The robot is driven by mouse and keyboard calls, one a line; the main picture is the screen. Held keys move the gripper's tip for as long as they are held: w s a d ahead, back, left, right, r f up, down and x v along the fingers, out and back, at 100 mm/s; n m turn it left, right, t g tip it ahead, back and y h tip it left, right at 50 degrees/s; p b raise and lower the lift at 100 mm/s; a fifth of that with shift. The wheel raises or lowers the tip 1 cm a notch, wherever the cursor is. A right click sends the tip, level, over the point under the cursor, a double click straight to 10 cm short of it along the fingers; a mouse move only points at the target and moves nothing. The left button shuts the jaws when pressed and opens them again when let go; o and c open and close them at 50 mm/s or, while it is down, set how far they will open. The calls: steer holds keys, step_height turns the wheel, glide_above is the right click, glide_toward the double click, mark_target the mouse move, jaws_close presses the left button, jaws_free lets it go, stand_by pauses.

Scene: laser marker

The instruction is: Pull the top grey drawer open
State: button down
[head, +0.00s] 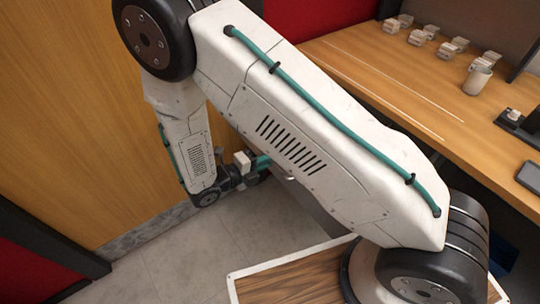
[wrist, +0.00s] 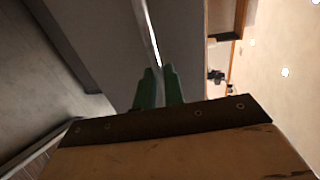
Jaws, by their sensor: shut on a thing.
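The grey drawer front (wrist: 100,38) fills the upper middle of the wrist view. A thin silver bar handle (wrist: 148,30) runs along it from the top edge down to my fingers. My gripper (wrist: 158,88) has green fingers, close together and shut on the lower visible end of the handle. In the head view my gripper (head: 262,164) is low beside the table, with a bit of the handle (head: 289,178) at its right. My own arm hides most of the drawer there, so I cannot tell how far it is open.
A wooden table (head: 400,85) stands at the right, with several small pale blocks (head: 418,37), a cup (head: 477,77) and a dark device (head: 514,116) on it. A wooden panel (head: 70,110) stands at the left. Tiled floor (head: 190,260) is clear between them.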

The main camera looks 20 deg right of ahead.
steer(key=shift+f+v, duration=0.25)
steer(key=shift+v, duration=0.85)
steer(key=shift+a, duration=0.1)
steer(key=c, duration=1.5)
jaws_free()
steer(key=v, duration=0.7)
steer(key=shift+s+a, duration=0.15)
steer(key=shift+a, duration=0.15)
steer(key=shift+r, duration=0.1)
